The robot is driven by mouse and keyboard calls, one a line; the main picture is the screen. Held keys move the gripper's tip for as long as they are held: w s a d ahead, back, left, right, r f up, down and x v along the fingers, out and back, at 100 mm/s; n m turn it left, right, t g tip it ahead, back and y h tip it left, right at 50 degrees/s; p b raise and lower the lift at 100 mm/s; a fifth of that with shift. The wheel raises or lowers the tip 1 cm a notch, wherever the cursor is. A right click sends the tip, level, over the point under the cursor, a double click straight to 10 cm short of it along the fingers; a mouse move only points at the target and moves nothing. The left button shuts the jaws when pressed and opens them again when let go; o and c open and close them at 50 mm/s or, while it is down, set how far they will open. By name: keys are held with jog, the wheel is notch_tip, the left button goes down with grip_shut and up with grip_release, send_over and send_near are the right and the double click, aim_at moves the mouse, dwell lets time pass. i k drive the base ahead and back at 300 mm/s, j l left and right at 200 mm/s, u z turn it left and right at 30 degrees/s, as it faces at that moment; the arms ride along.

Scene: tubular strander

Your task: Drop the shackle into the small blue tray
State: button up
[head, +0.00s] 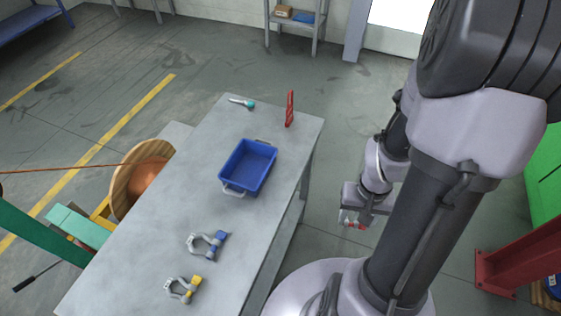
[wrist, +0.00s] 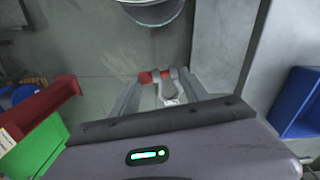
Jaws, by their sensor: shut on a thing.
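My gripper (head: 357,219) hangs off the right side of the table, over the floor. It is shut on a grey shackle with a red pin (head: 349,223). In the wrist view the red-pinned shackle (wrist: 147,76) sits between the fingertips (wrist: 163,77), its grey bow pointing back toward the palm. The small blue tray (head: 239,183) stands on the table, left of my gripper and apart from it. It looks empty and has grey handles at its ends. Part of the tray (wrist: 294,105) also shows at the right edge of the wrist view.
The grey table (head: 150,240) also holds a blue-pinned shackle (head: 207,244), a yellow-pinned shackle (head: 183,288), a teal-handled tool (head: 242,102) and an upright red object (head: 290,108). A cable reel (head: 140,180) stands at its left. A red post (head: 515,250) is at right.

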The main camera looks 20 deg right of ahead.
aim_at(254, 168)
jog(key=i+l+u, duration=0.15)
jog(key=u, duration=0.35)
jog(key=l+u, duration=0.45)
jog(key=i+l+u, duration=0.1)
jog(key=l+u, duration=0.15)
jog(key=u, duration=0.25)
jog(key=l+u, duration=0.3)
jog(key=u, duration=0.15)
